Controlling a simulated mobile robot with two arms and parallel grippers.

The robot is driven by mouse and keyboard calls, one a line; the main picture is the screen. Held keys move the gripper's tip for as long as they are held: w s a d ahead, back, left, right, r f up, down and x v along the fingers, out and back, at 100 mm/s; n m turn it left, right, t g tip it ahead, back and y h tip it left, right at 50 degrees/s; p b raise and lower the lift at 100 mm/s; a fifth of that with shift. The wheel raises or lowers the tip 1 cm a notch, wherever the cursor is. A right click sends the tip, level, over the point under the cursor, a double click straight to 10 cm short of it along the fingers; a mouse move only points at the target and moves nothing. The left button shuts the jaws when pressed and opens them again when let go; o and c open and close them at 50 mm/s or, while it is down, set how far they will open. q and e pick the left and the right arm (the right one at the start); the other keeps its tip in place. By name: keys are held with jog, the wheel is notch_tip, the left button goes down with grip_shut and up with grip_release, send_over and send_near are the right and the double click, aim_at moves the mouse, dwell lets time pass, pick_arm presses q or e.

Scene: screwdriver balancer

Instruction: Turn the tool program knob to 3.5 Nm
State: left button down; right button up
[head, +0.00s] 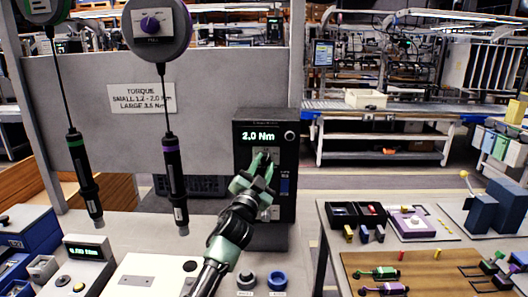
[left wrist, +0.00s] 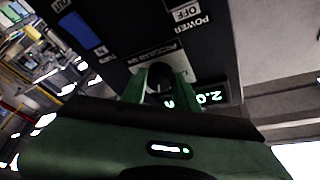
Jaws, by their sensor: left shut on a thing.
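The black controller box (head: 284,170) stands upright on the bench, and its green display (head: 258,136) reads 2.0 Nm. My left gripper (head: 262,163) reaches up to its front, just below the display. In the left wrist view my left gripper's green fingers (left wrist: 160,88) are shut on the dark program knob (left wrist: 158,76), one on each side. The knob's plate (left wrist: 172,52) has lettering that shows upside down. The display (left wrist: 209,97) is partly hidden there by a finger. In the head view the gripper hides the knob. My right gripper is not in view.
Two screwdrivers, one green-banded (head: 84,178) and one purple-banded (head: 174,180), hang left of the box. A torque sign (head: 141,98) is on the grey panel. A small meter box (head: 88,252) and two round fixtures, grey (head: 246,280) and blue (head: 277,280), are on the bench.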

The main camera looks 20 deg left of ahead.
pick_arm(q)
jog(key=m+p, duration=0.2)
jog(key=p, duration=0.1)
jog(key=m+g+h+p, duration=0.1)
jog(key=m+p, duration=0.1)
jog(key=m+g+h+p, duration=0.1)
jog(key=m+p, duration=0.1)
jog(key=p, duration=0.1)
jog(key=shift+a+r+m+p, duration=0.1)
jog(key=shift+r+m+p, duration=0.25)
jog(key=shift+r+m, duration=0.05)
jog(key=shift+f+m+g+p, duration=0.2)
jog(key=shift+m+g+p, duration=0.2)
jog(key=shift+m+p, duration=0.5)
jog(key=c, duration=1.1)
grip_release()
jog(key=s, duration=0.2)
jog(key=s+b, duration=0.1)
jog(key=s, duration=0.4)
jog(key=shift+s+a+f+b, duration=0.3)
jog(key=shift+s+a, duration=0.1)
